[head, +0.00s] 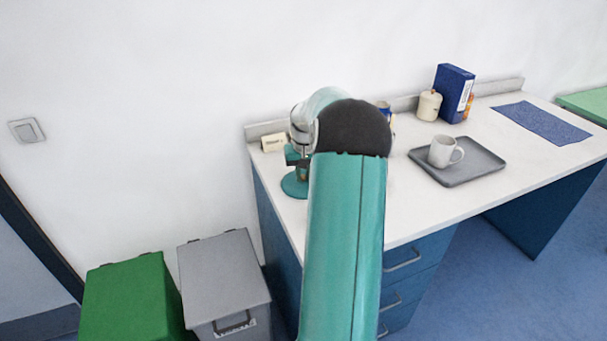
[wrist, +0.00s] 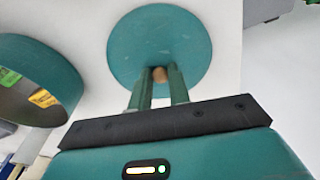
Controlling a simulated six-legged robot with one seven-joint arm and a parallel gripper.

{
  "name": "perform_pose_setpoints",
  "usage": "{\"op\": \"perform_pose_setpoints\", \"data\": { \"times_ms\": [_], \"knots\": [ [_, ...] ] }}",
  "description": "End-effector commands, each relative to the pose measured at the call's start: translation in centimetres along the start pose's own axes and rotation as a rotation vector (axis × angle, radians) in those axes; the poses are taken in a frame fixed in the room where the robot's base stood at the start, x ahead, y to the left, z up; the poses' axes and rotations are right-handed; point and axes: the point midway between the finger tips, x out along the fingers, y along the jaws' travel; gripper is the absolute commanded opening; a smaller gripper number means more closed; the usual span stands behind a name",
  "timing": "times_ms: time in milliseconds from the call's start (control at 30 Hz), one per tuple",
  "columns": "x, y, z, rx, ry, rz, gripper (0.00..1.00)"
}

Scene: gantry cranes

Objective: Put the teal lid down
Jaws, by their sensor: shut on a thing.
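The teal lid (wrist: 145,40) is a flat round disc with a small wooden knob (wrist: 160,74). In the wrist view my gripper (wrist: 160,78) has its two fingers closed around the knob. In the head view the lid (head: 294,187) shows low over the left end of the white counter, below my gripper (head: 297,160). I cannot tell whether it touches the counter. A round teal container (wrist: 35,85), open on top, stands left of the lid in the wrist view, with yellow and green items inside. My arm hides it in the head view.
A small cream block (head: 274,143) stands behind the lid. A grey tray (head: 478,172) with a white mug (head: 442,152) lies to the right. A jar (head: 429,106), blue box (head: 453,92) and blue mat (head: 543,122) are farther right. Green (head: 125,300) and grey (head: 222,275) bins stand below.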

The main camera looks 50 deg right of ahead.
Motion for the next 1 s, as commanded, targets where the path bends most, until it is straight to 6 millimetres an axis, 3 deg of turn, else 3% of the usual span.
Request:
{"op": "perform_pose_setpoints", "data": {
  "times_ms": [367,400,500,833,1000],
  "knots": [
    [0.6,0.0,0.0,-0.001,0.003,0.000,0.00],
    [0.6,0.0,0.0,-0.001,0.003,0.000,0.22],
    [0.6,0.0,0.0,-0.001,0.003,0.000,0.40],
    [0.3,0.0,0.0,0.000,0.003,0.000,0.40],
    [-1.7,0.0,-0.1,0.000,0.006,0.001,0.40]
  ]
}}
